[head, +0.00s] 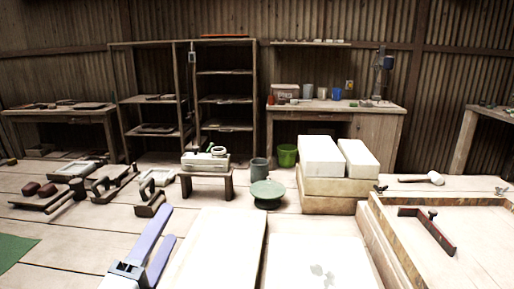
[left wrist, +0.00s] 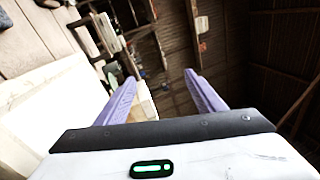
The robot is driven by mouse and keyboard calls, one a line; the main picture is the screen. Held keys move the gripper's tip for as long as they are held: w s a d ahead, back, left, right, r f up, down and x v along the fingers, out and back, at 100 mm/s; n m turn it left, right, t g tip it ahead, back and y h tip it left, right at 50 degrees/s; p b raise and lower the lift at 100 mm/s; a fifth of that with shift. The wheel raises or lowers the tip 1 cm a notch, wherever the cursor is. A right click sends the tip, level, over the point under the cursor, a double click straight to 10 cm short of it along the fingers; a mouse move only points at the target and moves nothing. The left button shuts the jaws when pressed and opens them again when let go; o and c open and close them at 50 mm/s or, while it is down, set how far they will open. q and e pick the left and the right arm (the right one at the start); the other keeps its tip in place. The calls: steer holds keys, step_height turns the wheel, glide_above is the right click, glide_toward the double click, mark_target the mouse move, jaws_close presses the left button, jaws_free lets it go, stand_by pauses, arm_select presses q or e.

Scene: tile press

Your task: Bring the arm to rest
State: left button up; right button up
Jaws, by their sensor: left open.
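My left gripper (head: 167,226) is at the bottom of the head view, left of the middle, with its two pale purple fingers apart. In the left wrist view, the same gripper (left wrist: 160,78) has its fingers spread with nothing held between them. In the head view it shows in front of the wooden floor, just left of a large pale slab (head: 218,250). I see no contact with any object. My right gripper is not in view.
A low wooden stool (head: 206,175), a green round stand (head: 267,190) and stacked white blocks (head: 321,156) stand beyond the slab. A wooden frame (head: 375,230) lies at right. Hand tools (head: 108,184) lie at left. Bare floor (head: 85,225) shows left of my gripper.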

arm_select(q)
steer(key=s+a+f+n+g+y, duration=0.2)
steer(key=s+a+f+n+g, duration=0.15)
steer(key=f+n, duration=0.4)
steer(key=s+a+f+n+g+y, duration=0.3)
steer(key=s+f+n+g, duration=0.15)
steer(key=f, duration=0.55)
steer(key=s+d+f+n+g+h, duration=0.1)
steer(key=s+f+n+g, duration=0.4)
steer(key=s, duration=0.4)
steer(key=s+d+f+n+g+h, duration=0.1)
steer(key=s+f+n+g, duration=0.25)
steer(key=s+f, duration=0.5)
steer(key=w+d+f+t+h+p, duration=0.1)
steer(key=w+d+f+t+h, duration=0.1)
steer(key=d+f, duration=0.4)
steer(key=shift+w+f+m+t+p, duration=0.3)
steer(key=shift+w+f+m+t, duration=0.25)
steer(key=shift+t, duration=0.8)
steer(key=shift+c, duration=0.3)
